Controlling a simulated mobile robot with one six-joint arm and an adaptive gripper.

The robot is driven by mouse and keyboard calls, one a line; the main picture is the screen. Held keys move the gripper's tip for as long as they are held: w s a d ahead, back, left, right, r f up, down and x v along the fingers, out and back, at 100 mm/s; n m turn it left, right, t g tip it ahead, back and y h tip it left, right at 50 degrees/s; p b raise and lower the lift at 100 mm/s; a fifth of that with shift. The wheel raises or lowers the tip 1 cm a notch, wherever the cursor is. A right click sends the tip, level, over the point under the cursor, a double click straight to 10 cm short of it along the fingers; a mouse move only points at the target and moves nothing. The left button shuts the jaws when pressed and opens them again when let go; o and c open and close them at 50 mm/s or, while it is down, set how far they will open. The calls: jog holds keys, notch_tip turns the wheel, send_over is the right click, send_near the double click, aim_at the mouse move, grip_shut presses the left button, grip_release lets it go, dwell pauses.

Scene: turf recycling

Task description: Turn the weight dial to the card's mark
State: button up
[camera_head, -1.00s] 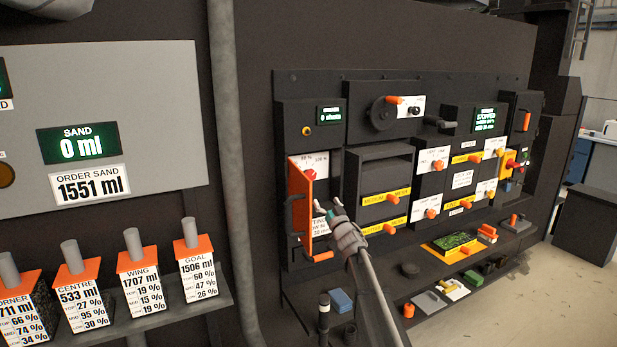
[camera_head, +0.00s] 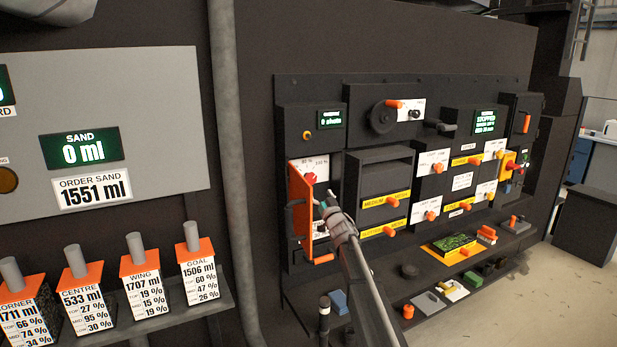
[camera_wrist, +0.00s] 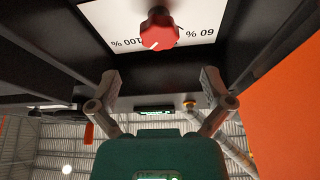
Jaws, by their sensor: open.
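The weight dial is a red lobed knob (camera_head: 311,178) on a white scale plate, inside a box with its orange door (camera_head: 299,212) swung open. In the wrist view the knob (camera_wrist: 159,32) sits at the top centre, between upside-down "60 %" and "100 %" print. A pale line on it points down and slightly left, toward the "100 %" side. My gripper (camera_head: 329,197) is open and empty, just below and right of the knob. In the wrist view its fingers (camera_wrist: 160,78) are spread below the knob, apart from it. A white card (camera_head: 322,226) lower in the box is mostly hidden by my gripper.
The orange door stands close on the left of my gripper. Drawers with yellow labels (camera_head: 386,200) and several orange handles lie to the right. A shelf (camera_head: 385,300) with loose blocks runs below. Labelled sand containers (camera_head: 140,270) stand at the left.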

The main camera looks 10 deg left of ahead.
aim_at(312, 180)
jog(key=p+x, duration=0.2)
jog(key=x, duration=0.6)
jog(key=shift+p, duration=0.3)
